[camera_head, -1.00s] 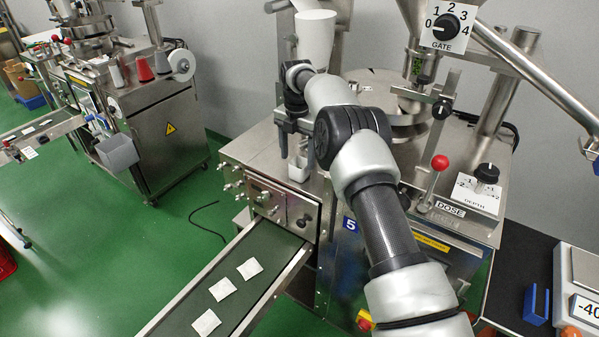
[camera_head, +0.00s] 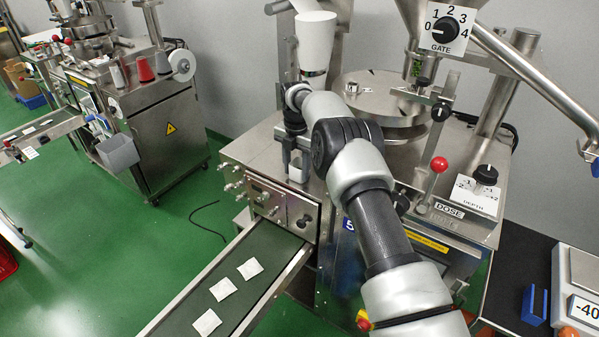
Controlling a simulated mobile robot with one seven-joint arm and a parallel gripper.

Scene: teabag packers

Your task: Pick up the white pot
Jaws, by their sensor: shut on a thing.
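The small white pot (camera_head: 297,173) is at the left edge of the near machine's steel top. My gripper (camera_head: 296,160) points down at it and is shut on it. The fingers cover part of the pot, and its far side is hidden. I cannot tell whether its base touches the machine top.
A tall white cone (camera_head: 316,42) stands just behind my gripper. A round steel plate (camera_head: 385,100) lies to the right, with a red-knobbed lever (camera_head: 438,165) nearby. A conveyor (camera_head: 240,268) with several white teabags runs below left. Another machine (camera_head: 155,130) stands at left.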

